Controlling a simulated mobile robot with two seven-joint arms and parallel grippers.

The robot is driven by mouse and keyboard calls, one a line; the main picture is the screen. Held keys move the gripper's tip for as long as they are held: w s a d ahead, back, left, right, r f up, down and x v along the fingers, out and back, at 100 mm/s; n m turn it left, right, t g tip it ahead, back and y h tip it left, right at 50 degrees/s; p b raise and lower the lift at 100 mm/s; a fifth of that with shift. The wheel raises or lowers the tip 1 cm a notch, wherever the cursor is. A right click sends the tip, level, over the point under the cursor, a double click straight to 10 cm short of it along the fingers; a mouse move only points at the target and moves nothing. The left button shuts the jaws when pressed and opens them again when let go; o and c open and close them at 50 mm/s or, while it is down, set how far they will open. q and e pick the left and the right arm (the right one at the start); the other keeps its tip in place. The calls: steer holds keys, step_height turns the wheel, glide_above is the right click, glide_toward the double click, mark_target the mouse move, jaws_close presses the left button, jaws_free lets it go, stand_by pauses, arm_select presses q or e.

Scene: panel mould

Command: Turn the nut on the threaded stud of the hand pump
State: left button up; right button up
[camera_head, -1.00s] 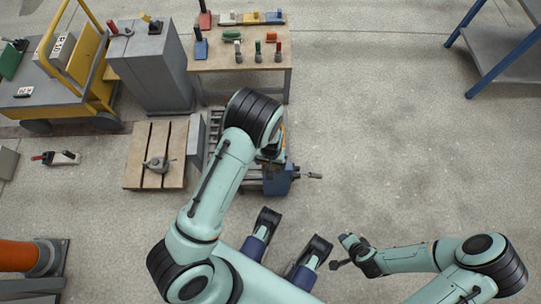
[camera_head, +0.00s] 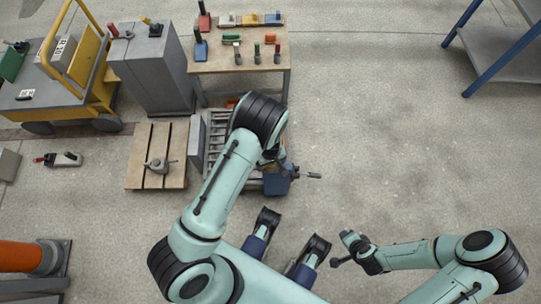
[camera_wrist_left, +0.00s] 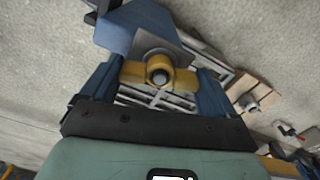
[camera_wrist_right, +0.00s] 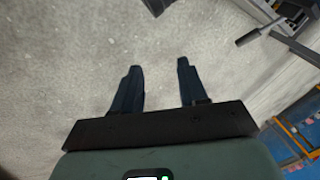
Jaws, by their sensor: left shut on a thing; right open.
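A yellow nut (camera_wrist_left: 180,80) sits around a threaded stud (camera_wrist_left: 159,70) in the left wrist view. The stud comes out of a grey plate on the blue body (camera_wrist_left: 150,25), which looks like the hand pump. In the head view the blue body (camera_head: 277,182) shows below my left arm's wrist. My left gripper (camera_wrist_left: 158,66) is shut on the nut, one finger on each side. In the head view my arm hides most of this gripper and the nut. My right gripper (camera_wrist_right: 158,80) is open and empty above bare floor.
A grey roller frame (camera_head: 216,135) stands beside the pump. A wooden pallet (camera_head: 143,165) with a grey fitting is left of it. A workbench (camera_head: 240,62) with several tools and a grey cabinet (camera_head: 155,70) stand behind. The floor (camera_head: 400,150) to the right is clear.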

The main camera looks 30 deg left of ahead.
arm_select(q)
steer(key=shift+n, duration=0.9)
steer(key=o, duration=0.9)
arm_select(e)
steer(key=shift+r, duration=0.3)
arm_select(q)
step_height(320, 180, up, 7)
steer(key=shift+f+p, duration=0.2)
steer(key=shift+p, duration=1.05)
step_height(320, 180, up, 7)
steer(key=shift+f+p, duration=0.15)
steer(key=shift+p, duration=0.8)
arm_select(e)
steer(key=s+a+r+g, duration=0.1)
steer(key=s+a+r, duration=0.1)
steer(key=s, duration=0.3)
steer(key=s+a+r+g+y, duration=0.1)
steer(key=s+a+r+g, duration=0.1)
steer(key=s, duration=0.3)
steer(key=shift+s+a+r+n+g+y, duration=0.15)
steer(key=shift+s+a+n+g+y, duration=0.2)
steer(key=shift+a, duration=0.4)
steer(key=shift+w, duration=0.1)
